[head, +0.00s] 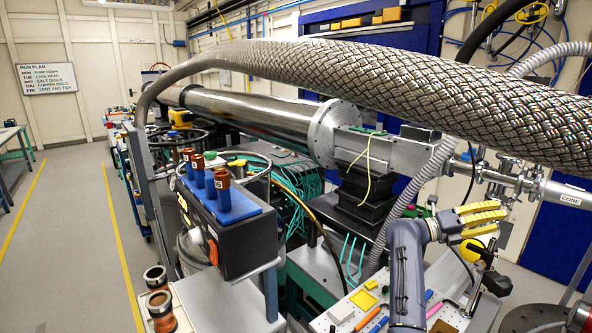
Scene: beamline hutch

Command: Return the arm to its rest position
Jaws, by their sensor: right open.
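My right arm rises from the bottom of the head view, right of centre, and bends to the right at its wrist. My right gripper (497,219) has yellow-padded fingers that point to the right, and it is open. I see nothing between its fingers. It appears above the small work surface (322,322) with tools and in front of the steel pipework. My left gripper is not in view.
A braided hose (400,85) arches across the top. A steel tube (255,115) runs behind. A black box (235,240) carries a blue rack (236,208) with copper-coloured cylinders. A black-and-yellow tool (482,262) is close below my right gripper. Floor at left (75,240) is clear.

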